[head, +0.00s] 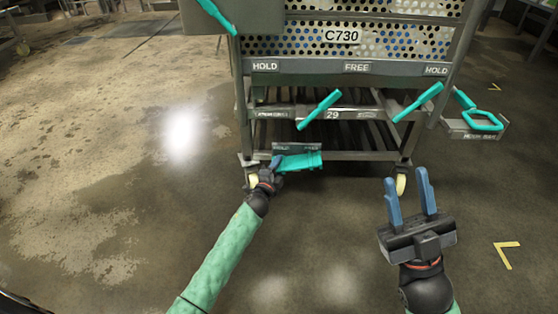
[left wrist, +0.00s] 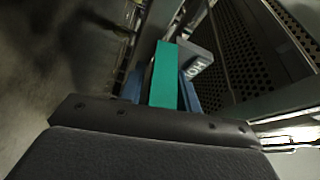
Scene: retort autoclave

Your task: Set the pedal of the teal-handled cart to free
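The cart (head: 355,67) labelled C730 stands ahead, with teal handles on its frame. Low at its front, a teal pedal (head: 303,161) sits just under a small plate (head: 297,147) with HOLD at left and a fainter word at right. My left gripper (head: 277,163) is at the pedal's left end. Whether the fingers press on the bar is unclear. My right gripper (head: 410,200) is open and empty, in front of the cart's right wheel.
A label strip with HOLD, FREE (head: 357,68) and HOLD runs across the cart's front. Yellowish wheels (head: 401,184) stand below. The stained floor at left is clear.

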